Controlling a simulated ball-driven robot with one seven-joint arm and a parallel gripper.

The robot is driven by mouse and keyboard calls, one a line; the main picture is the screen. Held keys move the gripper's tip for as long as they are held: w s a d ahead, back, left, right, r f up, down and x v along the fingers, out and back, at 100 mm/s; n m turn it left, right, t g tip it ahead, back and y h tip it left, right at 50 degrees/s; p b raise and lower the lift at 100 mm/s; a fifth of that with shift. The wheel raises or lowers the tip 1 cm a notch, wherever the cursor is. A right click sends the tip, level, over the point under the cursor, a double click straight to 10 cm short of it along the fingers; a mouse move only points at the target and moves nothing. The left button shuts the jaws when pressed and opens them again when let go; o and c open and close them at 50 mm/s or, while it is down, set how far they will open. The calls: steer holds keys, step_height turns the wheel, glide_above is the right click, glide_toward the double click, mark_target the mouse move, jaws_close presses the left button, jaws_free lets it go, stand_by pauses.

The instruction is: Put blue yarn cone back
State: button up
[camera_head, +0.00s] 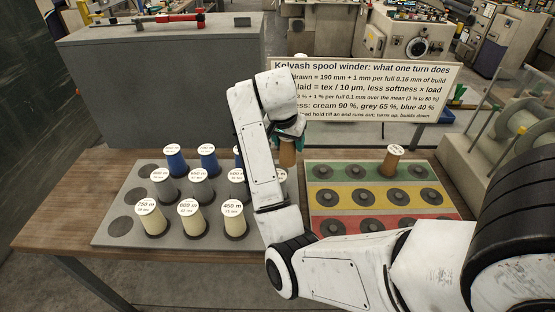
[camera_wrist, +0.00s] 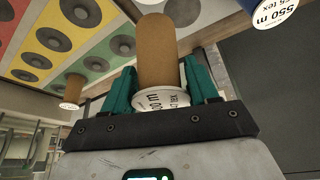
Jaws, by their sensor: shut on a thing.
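My gripper (camera_wrist: 160,82) has its teal fingers shut on a brown cone (camera_wrist: 157,50), with a white label on its near end. In the head view, the held brown cone (camera_head: 287,154) hangs below my gripper (camera_head: 289,134), near the gap between the grey tray and the coloured board. Blue yarn cones (camera_head: 176,161) stand in the back row of the grey tray (camera_head: 118,240); one is partly hidden by my arm. A blue cone labelled 550 m (camera_wrist: 270,8) shows at the top right of the wrist view.
Grey cones (camera_head: 165,188) and cream cones (camera_head: 191,220) fill other tray rows; several left-hand spots are empty. The coloured board (camera_head: 330,197) has a brown cone (camera_head: 391,163) on its green strip and several empty holders. A sign (camera_head: 365,90) stands behind.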

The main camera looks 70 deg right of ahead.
steer(key=shift+w+d+f+p, duration=0.35)
steer(key=shift+w+d+f, duration=0.45)
steer(key=shift+f, duration=0.8)
steer(key=shift+w+d+f+p, duration=0.3)
steer(key=shift+w+d+f, duration=0.5)
steer(key=shift+f, duration=0.85)
steer(key=shift+w+d+f+p, duration=0.35)
steer(key=shift+w+d+f, duration=0.45)
steer(key=shift+f, duration=0.8)
steer(key=shift+a, duration=0.1)
steer(key=shift+f, duration=0.2)
steer(key=o, duration=1.1)
steer(key=shift+r, duration=0.1)
steer(key=b+v, duration=0.1)
steer(key=v, duration=1.1)
steer(key=shift+r+b, duration=0.1)
steer(key=shift+b, duration=0.25)
